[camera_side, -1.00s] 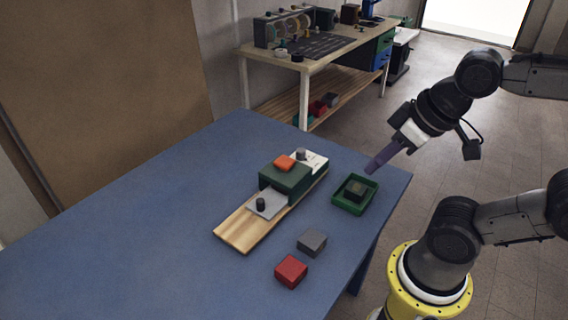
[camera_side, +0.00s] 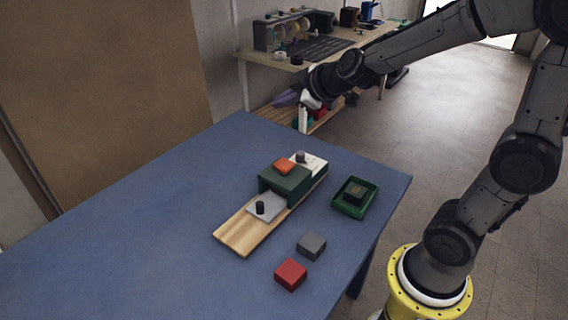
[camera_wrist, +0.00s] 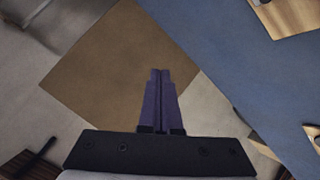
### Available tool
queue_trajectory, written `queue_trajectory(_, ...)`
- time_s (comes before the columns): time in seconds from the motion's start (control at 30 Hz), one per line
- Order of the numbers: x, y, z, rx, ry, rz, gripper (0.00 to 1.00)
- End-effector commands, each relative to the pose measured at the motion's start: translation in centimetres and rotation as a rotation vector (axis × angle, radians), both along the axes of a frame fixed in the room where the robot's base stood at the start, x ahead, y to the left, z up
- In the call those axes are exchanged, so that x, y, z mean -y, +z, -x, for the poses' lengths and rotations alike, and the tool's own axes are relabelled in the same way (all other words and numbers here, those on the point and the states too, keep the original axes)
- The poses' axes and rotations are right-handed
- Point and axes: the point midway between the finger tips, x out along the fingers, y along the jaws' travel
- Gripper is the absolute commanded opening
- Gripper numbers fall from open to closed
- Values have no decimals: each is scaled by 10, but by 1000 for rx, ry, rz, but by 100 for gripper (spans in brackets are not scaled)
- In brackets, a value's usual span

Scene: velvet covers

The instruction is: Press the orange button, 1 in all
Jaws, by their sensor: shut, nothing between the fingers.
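The orange button (camera_side: 284,166) sits on top of a dark green box (camera_side: 286,181) on a wooden board (camera_side: 240,236) in the side view. Nothing touches it. My gripper (camera_side: 277,100) is beyond the table's far edge, up and behind the box, with its purple fingers pointing left. In the wrist view the two fingers (camera_wrist: 160,72) are shut together and empty. The orange button is not visible in the wrist view.
The board also carries a grey plate (camera_side: 268,207) with a black knob and a white block (camera_side: 311,165) with a grey knob. A green tray (camera_side: 371,208) holds a dark block. A grey block (camera_side: 311,245) and red block (camera_side: 291,274) lie nearby. The blue table's (camera_side: 120,225) left side is clear.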

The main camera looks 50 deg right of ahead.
Motion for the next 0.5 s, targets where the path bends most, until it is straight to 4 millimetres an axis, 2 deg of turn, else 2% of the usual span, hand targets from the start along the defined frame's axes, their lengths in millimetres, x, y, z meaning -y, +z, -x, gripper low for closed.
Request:
queue_trajectory(0.03, 12, -17, -9, -28, -31, 9, 0)
queue_trajectory(0.1, 25, -37, -17, -61, -70, 12, 0)
queue_trajectory(0.23, 39, -70, -22, -124, -118, -12, 0)
queue_trajectory(0.33, 44, -87, -22, -161, -129, -19, 0)
queue_trajectory(0.5, 49, -96, -20, -182, -138, -23, 0)
